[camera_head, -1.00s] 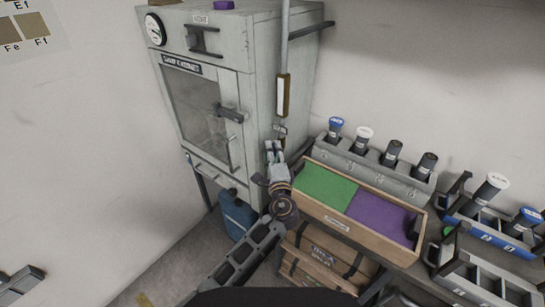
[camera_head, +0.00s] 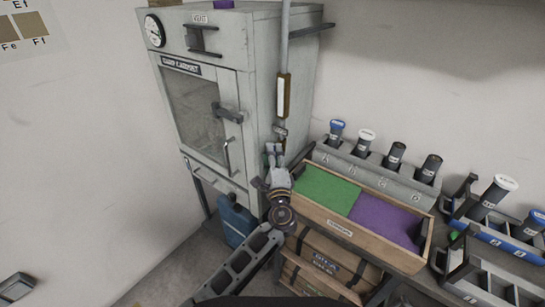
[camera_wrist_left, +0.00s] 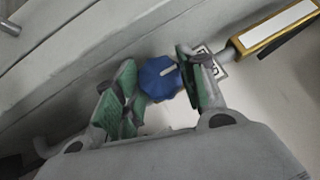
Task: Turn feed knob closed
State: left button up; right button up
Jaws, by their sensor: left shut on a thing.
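The feed knob (camera_wrist_left: 159,79) is a blue, faceted knob with a pale mark line on its face, seen in the left wrist view. My left gripper (camera_wrist_left: 158,88) has its green-padded fingers on both sides of the knob and is shut on it. In the head view my left gripper (camera_head: 274,150) is at the right side of the grey cabinet, below a gauge tube, and it hides the knob there. My right gripper does not show clearly; a grey part of an arm is at the lower left edge.
The grey cabinet (camera_head: 222,80) stands at the left with a dial on its front. A wooden tray (camera_head: 337,229) with green and purple sections sits right of my left gripper. A rack (camera_head: 380,175) with several capped bottles is behind it. A blue container (camera_head: 236,222) stands below.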

pick_arm(q)
jog(key=o, duration=1)
jog(key=shift+r+n+g+p, duration=0.2)
jog(key=shift+n+g+p, duration=1.5)
jog(key=shift+p, duration=2.9)
jog(key=shift+f, duration=0.1)
